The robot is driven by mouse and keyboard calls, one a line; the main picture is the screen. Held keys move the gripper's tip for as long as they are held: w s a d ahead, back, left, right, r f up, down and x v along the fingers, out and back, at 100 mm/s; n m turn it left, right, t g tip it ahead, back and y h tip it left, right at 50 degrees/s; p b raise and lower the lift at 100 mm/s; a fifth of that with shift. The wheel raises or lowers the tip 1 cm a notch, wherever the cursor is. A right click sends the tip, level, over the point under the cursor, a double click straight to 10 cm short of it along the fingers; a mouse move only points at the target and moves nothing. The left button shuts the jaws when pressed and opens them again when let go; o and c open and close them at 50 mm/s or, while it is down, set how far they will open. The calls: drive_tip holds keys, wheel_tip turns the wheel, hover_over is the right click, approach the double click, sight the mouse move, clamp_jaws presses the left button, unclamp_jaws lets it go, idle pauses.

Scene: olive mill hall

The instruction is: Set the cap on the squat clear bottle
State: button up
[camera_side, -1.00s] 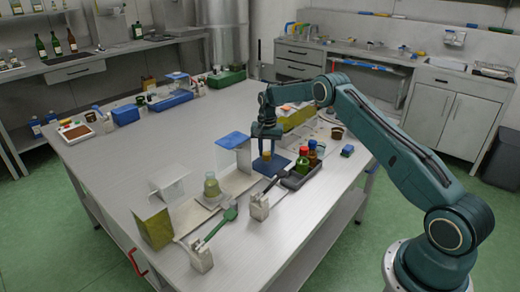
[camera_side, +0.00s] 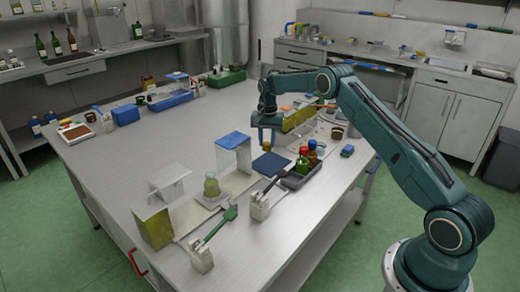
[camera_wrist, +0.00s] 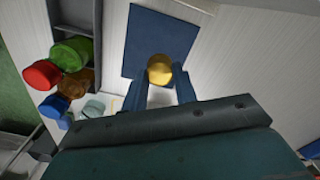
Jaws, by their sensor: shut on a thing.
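The yellow-gold cap (camera_wrist: 160,68) is between my fingertips in the wrist view, above the dark blue mat (camera_wrist: 150,30). In the side view my gripper (camera_side: 266,146) is shut on it and hangs just above the mat (camera_side: 272,166). The squat clear bottle (camera_side: 212,186), with yellow-green contents, appears to be the one upright on a pale board (camera_side: 209,199), left of and nearer the camera than my gripper. Its mouth is too small to make out. I do not see it clearly in the wrist view.
A dark tray (camera_side: 292,184) beside the mat holds a green bottle with a red cap (camera_side: 303,151) and an amber one with a blue cap (camera_side: 312,144). The table's left middle is clear.

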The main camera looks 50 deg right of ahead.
sight(267, 143)
wheel_tip(267, 143, up, 14)
drive_tip(key=a+n, duration=0.1)
drive_tip(key=a, duration=0.3)
drive_tip(key=w+a+n, duration=0.1)
drive_tip(key=a, duration=0.3)
drive_tip(key=w+a, duration=0.1)
drive_tip(key=a, duration=0.3)
drive_tip(key=shift+a+n, duration=0.35)
drive_tip(key=shift+n, duration=0.05)
drive_tip(key=a+n, duration=0.3)
drive_tip(key=a, duration=1.1)
drive_tip(key=f, duration=0.3)
drive_tip(key=s+f, duration=0.1)
drive_tip(key=f, duration=0.1)
drive_tip(key=shift+d, duration=0.1)
drive_tip(key=shift+f, duration=0.25)
drive_tip(key=shift+f, duration=1.55)
drive_tip(key=shift+f, duration=1.1)
